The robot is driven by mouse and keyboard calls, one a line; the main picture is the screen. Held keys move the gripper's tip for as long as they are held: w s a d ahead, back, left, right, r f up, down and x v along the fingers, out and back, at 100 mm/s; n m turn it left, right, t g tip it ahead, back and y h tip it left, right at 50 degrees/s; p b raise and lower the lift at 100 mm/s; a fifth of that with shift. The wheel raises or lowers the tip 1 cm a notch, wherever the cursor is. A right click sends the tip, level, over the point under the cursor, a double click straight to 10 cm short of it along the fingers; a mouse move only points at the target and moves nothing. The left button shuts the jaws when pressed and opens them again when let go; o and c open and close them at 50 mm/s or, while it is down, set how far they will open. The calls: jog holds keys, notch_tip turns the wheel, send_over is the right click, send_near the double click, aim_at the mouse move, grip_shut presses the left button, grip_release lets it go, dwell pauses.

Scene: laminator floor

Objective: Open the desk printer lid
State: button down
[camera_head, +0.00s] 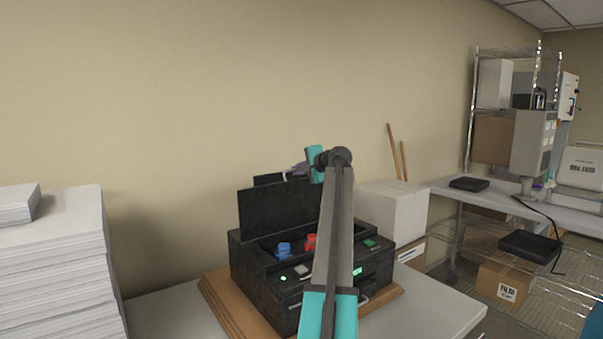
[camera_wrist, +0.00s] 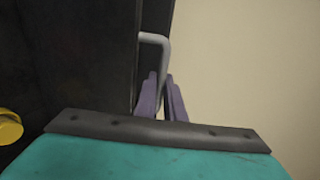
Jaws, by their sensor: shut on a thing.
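The black desk printer (camera_head: 262,280) stands on a wooden board. Its dark lid (camera_head: 272,212) is raised, close to upright, and the inside shows a blue knob (camera_head: 284,249) and a red knob (camera_head: 311,242). My gripper (camera_head: 297,169) is at the lid's top right, partly hidden behind the lid and my arm. In the wrist view, my gripper's purple-grey fingers (camera_wrist: 161,98) are shut on a pale grey bent handle (camera_wrist: 157,39) beside the dark lid face (camera_wrist: 75,60). A yellow knob (camera_wrist: 9,127) shows at the left edge.
The wooden board (camera_head: 222,302) lies on a pale table (camera_head: 440,312). Tall paper stacks (camera_head: 60,255) stand at left. A white box (camera_head: 395,212) is right behind the printer. A wire shelf and side table (camera_head: 450,190) stand farther right.

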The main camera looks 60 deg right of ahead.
jog(key=shift+w+a, duration=0.2)
jog(key=shift+w, duration=0.1)
jog(key=shift+s, duration=0.1)
jog(key=c, duration=1.8)
grip_release()
jog(key=shift+c, duration=0.2)
jog(key=shift+s+d, duration=0.15)
jog(key=shift+s, duration=0.1)
jog(key=b+v, duration=0.3)
jog(key=v, duration=1)
jog(key=shift+s+r+b, duration=0.2)
jog(key=shift+s+b, duration=0.05)
jog(key=shift+b, duration=0.15)
